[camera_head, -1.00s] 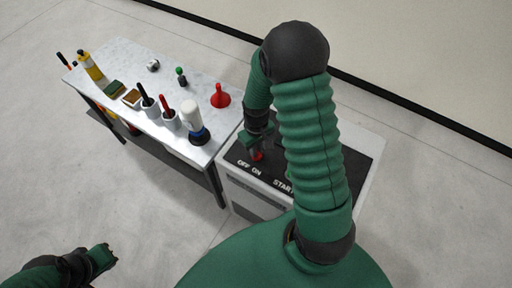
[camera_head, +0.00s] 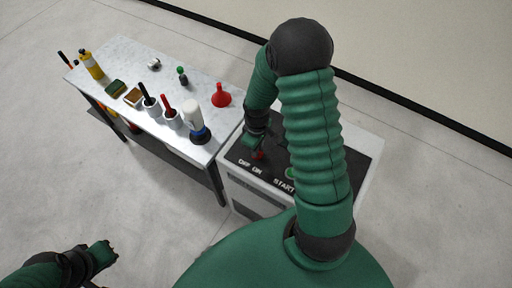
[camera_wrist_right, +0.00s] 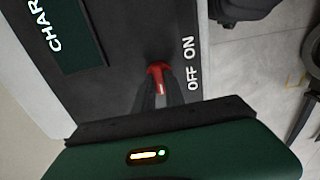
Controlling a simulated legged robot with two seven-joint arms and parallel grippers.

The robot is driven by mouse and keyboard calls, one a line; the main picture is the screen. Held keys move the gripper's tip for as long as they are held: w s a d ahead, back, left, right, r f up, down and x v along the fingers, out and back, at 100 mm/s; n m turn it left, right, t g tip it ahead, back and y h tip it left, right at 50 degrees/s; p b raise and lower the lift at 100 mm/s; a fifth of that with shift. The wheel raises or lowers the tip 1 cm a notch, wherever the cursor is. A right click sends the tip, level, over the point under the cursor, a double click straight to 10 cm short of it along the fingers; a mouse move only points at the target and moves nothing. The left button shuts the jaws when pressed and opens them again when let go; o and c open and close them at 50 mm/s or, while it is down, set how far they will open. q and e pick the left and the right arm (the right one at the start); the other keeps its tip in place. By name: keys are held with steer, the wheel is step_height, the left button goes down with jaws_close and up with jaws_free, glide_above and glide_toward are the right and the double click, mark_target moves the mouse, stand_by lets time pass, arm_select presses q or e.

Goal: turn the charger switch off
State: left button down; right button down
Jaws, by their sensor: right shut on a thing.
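The charger (camera_head: 360,185) is a white box with a dark top panel at the right of the head view. Its red switch (camera_head: 259,155) sits by the white OFF and ON labels. In the right wrist view the red switch (camera_wrist_right: 159,73) stands between the fingertips, beside the OFF and ON words. My right gripper (camera_head: 254,147) reaches down to the panel and is shut on the red switch; its fingers also show in the right wrist view (camera_wrist_right: 160,88). My left gripper (camera_head: 108,250) is at the lower left, away from the charger, and its jaws are too small to read.
A table (camera_head: 125,60) stands left of the charger, holding a red funnel (camera_head: 221,95), a white bottle (camera_head: 194,120), a yellow bottle (camera_head: 92,64), pots and small boxes. A green START button (camera_head: 290,173) is on the panel. The floor in front is clear.

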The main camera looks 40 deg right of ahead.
steer(key=shift+d+r, duration=0.1)
steer(key=c, duration=1.6)
jaws_free()
steer(key=shift+o, duration=1)
steer(key=shift+s, duration=0.1)
step_height(320, 180, up, 17)
steer(key=shift+d, duration=0.1)
steer(key=s+a+f+m+t+b, duration=0.1)
steer(key=s+a+f, duration=0.1)
steer(key=a, duration=0.5)
steer(key=s+a+f+m+t+b, duration=0.1)
steer(key=s+a+f+m, duration=0.1)
steer(key=a+f, duration=0.2)
steer(key=a, duration=0.3)
steer(key=shift+f+t, duration=0.25)
steer(key=shift+t, duration=0.05)
